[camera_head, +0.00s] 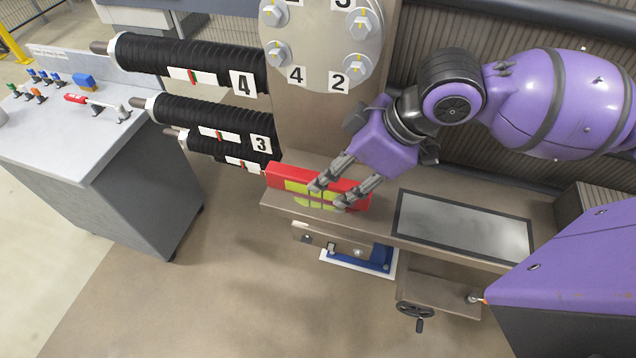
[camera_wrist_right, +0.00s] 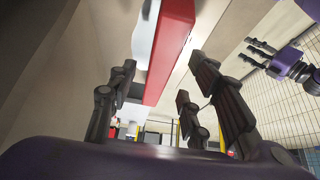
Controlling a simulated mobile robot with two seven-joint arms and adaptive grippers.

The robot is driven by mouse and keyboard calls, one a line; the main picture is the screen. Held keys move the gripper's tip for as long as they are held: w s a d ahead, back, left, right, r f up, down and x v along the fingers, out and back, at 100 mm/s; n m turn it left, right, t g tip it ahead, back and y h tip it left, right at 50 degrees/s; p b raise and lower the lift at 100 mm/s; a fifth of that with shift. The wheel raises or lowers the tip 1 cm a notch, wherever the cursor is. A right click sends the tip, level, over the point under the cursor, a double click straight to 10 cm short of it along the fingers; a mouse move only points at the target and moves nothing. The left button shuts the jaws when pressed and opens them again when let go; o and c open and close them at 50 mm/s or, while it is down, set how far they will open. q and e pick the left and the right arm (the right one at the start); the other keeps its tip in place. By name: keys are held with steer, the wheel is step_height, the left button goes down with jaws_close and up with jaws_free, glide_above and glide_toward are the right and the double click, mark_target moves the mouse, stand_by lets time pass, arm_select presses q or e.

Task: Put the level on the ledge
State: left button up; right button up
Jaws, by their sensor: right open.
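The level, a red bar (camera_head: 283,174) with a yellow-green panel on its front, lies lengthwise on the narrow metal ledge (camera_head: 277,200) below the column. A yellow-green patch shows on the ledge just in front of it. My right gripper (camera_head: 327,195) is open, its fingertips at the level's front side, covering part of it; whether they touch it is unclear. In the right wrist view the red bar (camera_wrist_right: 172,45) extends beyond the open fingers (camera_wrist_right: 158,88). A small purple gripper, seemingly my left one (camera_wrist_right: 262,55), shows there at the right; its jaws are too small to judge.
A dark-framed grey panel (camera_head: 462,226) lies on the surface right of the level. Black ribbed cylinders (camera_head: 190,66) stick out left of the column. A numbered bolted disc (camera_head: 322,40) is above. A grey cabinet (camera_head: 110,170) stands left; a handwheel (camera_head: 416,310) hangs below.

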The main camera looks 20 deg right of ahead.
steer(key=w+a+f, duration=0.1)
steer(key=w+a, duration=0.1)
steer(key=a, duration=0.1)
steer(key=shift+f, duration=0.4)
steer(key=shift+w+a+f, duration=0.1)
steer(key=shift+f, duration=0.3)
jaws_close()
